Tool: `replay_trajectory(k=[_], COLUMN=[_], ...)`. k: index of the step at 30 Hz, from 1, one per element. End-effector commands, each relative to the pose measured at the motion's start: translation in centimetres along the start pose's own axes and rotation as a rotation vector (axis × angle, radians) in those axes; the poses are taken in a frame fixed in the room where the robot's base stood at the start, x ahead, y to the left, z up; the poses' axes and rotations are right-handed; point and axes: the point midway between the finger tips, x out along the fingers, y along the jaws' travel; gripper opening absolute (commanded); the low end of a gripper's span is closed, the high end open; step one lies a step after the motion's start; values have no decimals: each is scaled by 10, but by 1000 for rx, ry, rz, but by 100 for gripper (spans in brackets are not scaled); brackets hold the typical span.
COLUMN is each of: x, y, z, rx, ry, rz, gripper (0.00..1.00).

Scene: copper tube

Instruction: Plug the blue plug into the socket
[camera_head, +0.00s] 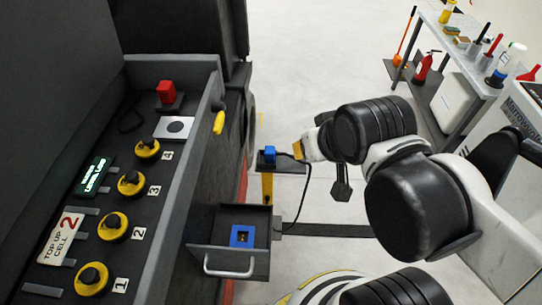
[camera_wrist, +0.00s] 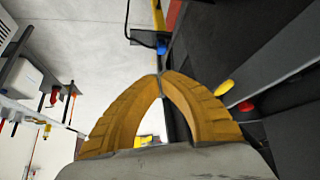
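The blue plug (camera_head: 269,154) sits upright on a small dark stand with a yellow post, with a black cable near it. It also shows in the wrist view (camera_wrist: 161,47), just past my fingertips. My gripper (camera_head: 298,149) has yellow fingers and is to the right of the plug, apart from it. In the wrist view its fingertips (camera_wrist: 160,74) meet, with nothing between them. A blue square frame with a dark centre (camera_head: 233,237), which looks like the socket, lies in an open grey drawer (camera_head: 258,264) below and left of the plug.
A grey panel (camera_head: 150,215) with several yellow-and-black knobs is at the left, with a red block (camera_head: 166,92) at its back. A yellow handle (camera_head: 219,123) sticks out from its side. A tool bench (camera_head: 465,62) stands back right. The floor behind the stand is clear.

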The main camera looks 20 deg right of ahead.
Motion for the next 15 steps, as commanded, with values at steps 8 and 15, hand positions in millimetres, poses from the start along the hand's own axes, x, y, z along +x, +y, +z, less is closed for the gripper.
replay_trajectory(k=[8, 15], x=[0, 5], y=[0, 0], z=[0, -18], rx=[0, 19], ry=[0, -35], rz=[0, 1], gripper=[15, 61])
